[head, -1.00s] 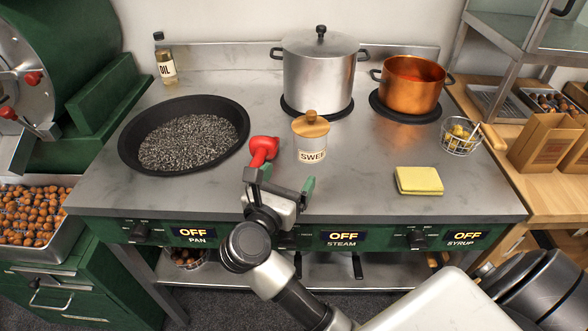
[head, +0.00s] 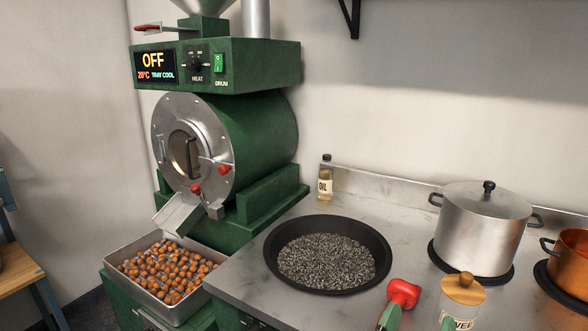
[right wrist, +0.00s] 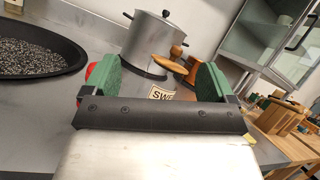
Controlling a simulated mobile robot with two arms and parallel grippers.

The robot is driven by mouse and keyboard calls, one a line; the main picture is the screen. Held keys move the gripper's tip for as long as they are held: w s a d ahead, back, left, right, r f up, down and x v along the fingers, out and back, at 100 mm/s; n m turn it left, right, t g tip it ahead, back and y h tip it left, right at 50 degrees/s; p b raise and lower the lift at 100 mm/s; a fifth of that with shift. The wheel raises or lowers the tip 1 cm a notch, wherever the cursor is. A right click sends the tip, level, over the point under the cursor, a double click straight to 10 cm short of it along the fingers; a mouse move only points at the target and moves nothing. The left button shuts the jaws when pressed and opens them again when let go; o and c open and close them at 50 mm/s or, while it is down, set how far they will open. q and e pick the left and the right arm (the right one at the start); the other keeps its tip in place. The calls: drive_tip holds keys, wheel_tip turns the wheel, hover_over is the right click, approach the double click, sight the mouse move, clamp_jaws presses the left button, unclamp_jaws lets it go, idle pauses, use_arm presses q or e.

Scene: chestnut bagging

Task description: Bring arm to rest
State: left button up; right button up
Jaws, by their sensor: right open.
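My right gripper (head: 418,321) shows only as two green fingertips at the bottom edge of the head view. In the right wrist view its fingers (right wrist: 155,80) stand wide apart with nothing held between them. The jar with a wooden lid (head: 463,290) and a sweetener label is just beyond the fingertips; its lid (right wrist: 172,66) shows between the fingers in the wrist view. A red rounded object (head: 403,293) lies by the left fingertip, partly hidden behind that finger in the wrist view (right wrist: 91,70). My left gripper is not in view.
A wide black pan of dark pebbles (head: 272,269) sits on the steel counter (head: 235,284). A lidded steel pot (head: 478,235) and a copper pot (head: 573,262) stand at right. An oil bottle (head: 325,185) is behind. The green roaster (head: 262,135) and chestnut tray (head: 137,283) are left.

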drive_tip(key=s+a+n+t+y, duration=0.2)
drive_tip(key=a+n+t+y, duration=0.45)
drive_tip(key=n+y, duration=1.1)
drive_tip(key=s+a+f+n+g+y, duration=0.2)
drive_tip(key=f+n+g, duration=0.3)
drive_tip(key=n, duration=0.4)
drive_tip(key=s+a+f+n+g+y, duration=0.2)
drive_tip(key=f+n+g, duration=0.3)
drive_tip(key=n, duration=0.4)
drive_tip(key=s+d+f+n+g+h, duration=0.6)
drive_tip(key=s+d+f+g+h, duration=0.2)
drive_tip(key=s+d+f+g, duration=0.45)
drive_tip(key=s+a+f+p, duration=0.1)
drive_tip(key=s+f+p, duration=0.1)
drive_tip(key=f, duration=0.9)
drive_tip(key=s+a+f+p, duration=0.1)
drive_tip(key=f+p, duration=0.1)
drive_tip(key=f, duration=0.8)
drive_tip(key=s+d+f+g+p, duration=0.1)
drive_tip(key=s+d+f+p, duration=0.2)
drive_tip(key=s+f, duration=1)
drive_tip(key=s, duration=0.3)
drive_tip(key=shift+s+f, duration=0.15)
drive_tip(key=shift+s, duration=0.05)
